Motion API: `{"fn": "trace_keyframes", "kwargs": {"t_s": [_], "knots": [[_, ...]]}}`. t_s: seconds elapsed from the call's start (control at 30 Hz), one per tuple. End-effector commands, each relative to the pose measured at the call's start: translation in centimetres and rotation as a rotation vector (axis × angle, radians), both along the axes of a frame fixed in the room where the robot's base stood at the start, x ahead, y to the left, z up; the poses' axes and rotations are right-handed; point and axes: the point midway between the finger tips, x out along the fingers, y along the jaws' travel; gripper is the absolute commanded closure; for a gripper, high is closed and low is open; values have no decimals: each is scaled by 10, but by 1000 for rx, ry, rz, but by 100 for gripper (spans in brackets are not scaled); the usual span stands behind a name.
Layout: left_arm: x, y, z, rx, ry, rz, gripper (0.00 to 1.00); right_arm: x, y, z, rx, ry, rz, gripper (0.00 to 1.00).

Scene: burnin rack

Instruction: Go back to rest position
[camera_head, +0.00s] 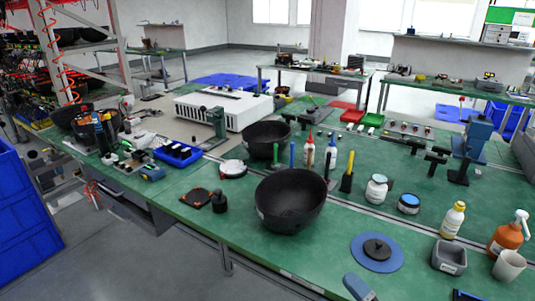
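Neither of my grippers can be made out in the head view. The green workbench (215,222) fills the middle and right of the picture. A large black bowl (290,200) stands near its front edge, and a second black bowl (267,140) stands behind it. I see nothing held.
A blue crate stack (22,215) stands at the left, beside open grey floor (125,250). A metal rack (118,45) with red coiled cables is at the upper left. Bottles, including an orange spray bottle (506,236), and a blue disc (362,262) crowd the bench's right side.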

Motion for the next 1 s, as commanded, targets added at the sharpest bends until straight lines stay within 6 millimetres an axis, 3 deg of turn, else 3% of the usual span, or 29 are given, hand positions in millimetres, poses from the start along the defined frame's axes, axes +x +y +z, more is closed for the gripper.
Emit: {"fn": "trace_keyframes", "kwargs": {"t_s": [0.03,0.1,0.2,0.43,0.5,0.8,1.0], "knots": [[0,0,0,-1,1,0,57,-7,-12,-31,142,216,-75,0],[0,0,-1,-1,1,0,57,-20,-28,-72,330,493,-171,0],[0,0,-1,0,2,0,57,-46,-40,-120,536,793,-277,0],[0,0,-1,-1,1,0,57,-121,-45,-199,888,1307,-473,0],[1,0,25,4,2,-1,57,-119,-47,-173,889,1305,-474,0],[0,6,101,25,-23,-7,57,-122,-52,-104,863,1285,-476,0],[-6,12,140,44,-24,-7,57,-125,-56,-59,848,1273,-479,0]]}}
